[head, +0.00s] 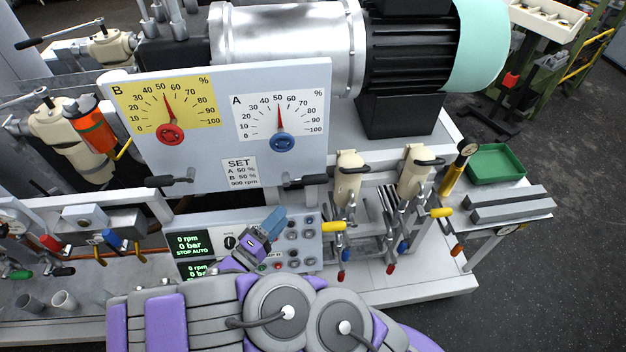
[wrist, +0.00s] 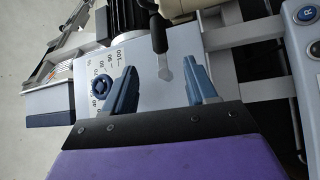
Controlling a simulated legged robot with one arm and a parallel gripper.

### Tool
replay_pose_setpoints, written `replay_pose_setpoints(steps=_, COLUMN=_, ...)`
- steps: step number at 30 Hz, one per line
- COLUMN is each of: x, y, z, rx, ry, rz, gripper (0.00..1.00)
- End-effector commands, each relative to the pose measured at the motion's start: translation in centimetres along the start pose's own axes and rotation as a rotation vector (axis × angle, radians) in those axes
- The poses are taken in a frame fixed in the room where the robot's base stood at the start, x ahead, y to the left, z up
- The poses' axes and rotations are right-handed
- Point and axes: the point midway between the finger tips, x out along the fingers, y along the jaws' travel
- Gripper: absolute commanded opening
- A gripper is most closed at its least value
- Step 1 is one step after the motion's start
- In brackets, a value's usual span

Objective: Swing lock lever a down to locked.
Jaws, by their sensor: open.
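The lock lever below the A dial, which I take to be lever a, has a black handle (head: 312,181) and sticks out sideways to the right from the white dial panel (head: 215,130). In the wrist view, its black handle (wrist: 158,34) and grey pivot plate (wrist: 165,72) show just beyond and between the fingertips. My gripper (head: 272,222) has blue fingers and is below the panel's lower edge in the head view. In the wrist view, my gripper (wrist: 162,88) is open, with nothing between its fingers. Whether it touches the lever cannot be told.
A similar black lever (head: 170,181) sits below the B dial. The blue A knob (wrist: 100,86) is left of the fingers in the wrist view. Beige valve bodies (head: 348,178) and a rail stand to the right. A control panel with screens (head: 194,244) lies below.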

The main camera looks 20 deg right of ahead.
Motion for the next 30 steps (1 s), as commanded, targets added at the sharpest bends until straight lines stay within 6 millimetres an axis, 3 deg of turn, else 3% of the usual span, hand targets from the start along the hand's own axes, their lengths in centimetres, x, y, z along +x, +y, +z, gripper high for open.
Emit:
replay_pose_setpoints(steps=18, x=11.9, y=0.0, z=0.2, rx=-0.003, ry=-0.007, rz=0.002, gripper=0.57)
replay_pose_setpoints(steps=24, x=14.2, y=0.1, z=0.1, rx=-0.001, ry=-0.005, rz=0.002, gripper=0.57)
replay_pose_setpoints(steps=30, x=14.9, y=0.1, z=0.0, rx=-0.001, ry=-0.002, rz=0.002, gripper=0.57)
